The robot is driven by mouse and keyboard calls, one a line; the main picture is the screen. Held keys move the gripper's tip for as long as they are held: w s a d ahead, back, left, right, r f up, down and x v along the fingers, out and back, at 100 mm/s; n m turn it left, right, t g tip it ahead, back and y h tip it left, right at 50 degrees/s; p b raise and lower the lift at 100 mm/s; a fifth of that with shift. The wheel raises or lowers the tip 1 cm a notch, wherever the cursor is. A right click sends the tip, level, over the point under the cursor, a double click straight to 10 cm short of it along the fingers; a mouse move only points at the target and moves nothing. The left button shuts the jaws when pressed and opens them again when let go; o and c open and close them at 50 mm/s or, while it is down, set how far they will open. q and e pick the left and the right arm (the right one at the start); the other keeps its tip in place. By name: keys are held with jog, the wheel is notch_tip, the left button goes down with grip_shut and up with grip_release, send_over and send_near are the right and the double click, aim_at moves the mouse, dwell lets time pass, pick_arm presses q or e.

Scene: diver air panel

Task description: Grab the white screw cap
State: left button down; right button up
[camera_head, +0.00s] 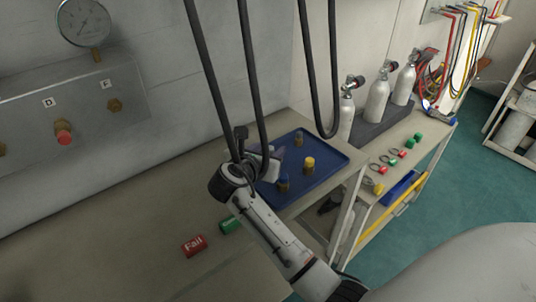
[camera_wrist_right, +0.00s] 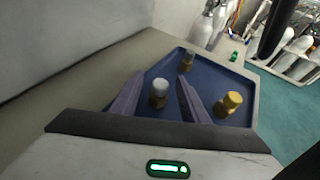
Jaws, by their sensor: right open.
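The white screw cap (camera_wrist_right: 161,84) sits on a brass-coloured fitting on the blue tray (camera_wrist_right: 216,62). It shows in the right wrist view, between the lines of my two fingers and apart from both. My right gripper (camera_wrist_right: 157,82) is open and empty, its purple-grey fingers either side of the cap. In the head view my right gripper (camera_head: 271,160) is over the left part of the tray (camera_head: 337,157); I cannot clearly make out the white cap there. My left gripper is not in view.
A yellow-capped fitting (camera_wrist_right: 232,99) stands right of the white cap; a greyish one (camera_wrist_right: 188,59) stands behind. A red "Fail" block (camera_head: 194,245) and green piece (camera_head: 230,226) lie on the bench. Dark hoses (camera_head: 248,75) hang near my gripper. Gas cylinders (camera_head: 377,101) stand behind.

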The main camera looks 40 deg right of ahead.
jog(key=shift+r, duration=0.1)
grip_shut()
